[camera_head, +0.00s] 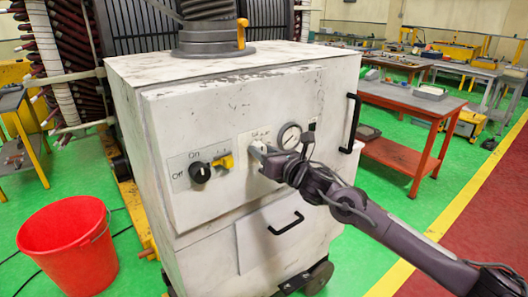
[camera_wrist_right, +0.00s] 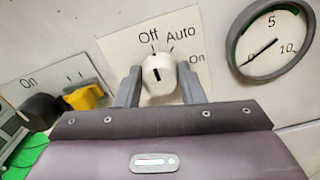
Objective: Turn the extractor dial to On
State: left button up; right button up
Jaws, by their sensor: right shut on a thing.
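The extractor dial (camera_wrist_right: 160,76) is a white knob on a pale plate marked Off, Auto and On. Its dark mark points up, close to Off. My right gripper (camera_head: 262,152) reaches the front panel of the white cabinet (camera_head: 215,95) from the right. In the right wrist view its two grey fingers (camera_wrist_right: 161,88) stand on either side of the dial and are shut on it. In the head view the gripper hides most of the dial. My left gripper is not in view.
Left of the dial are a black knob (camera_head: 200,172) marked Off and On and a yellow switch (camera_head: 222,162). A round gauge (camera_head: 289,136) sits just right of the dial. A red bucket (camera_head: 68,245) stands on the floor at left; a red workbench (camera_head: 415,102) is at right.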

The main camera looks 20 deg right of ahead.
jog(key=shift+c, duration=0.5)
jog(key=shift+f+m, duration=0.1)
jog(key=shift+m, duration=0.3)
jog(key=m+b, duration=0.1)
jog(key=m, duration=1.6)
jog(key=shift+d+f+b, duration=0.15)
jog(key=shift+b, duration=0.25)
jog(key=o, duration=1)
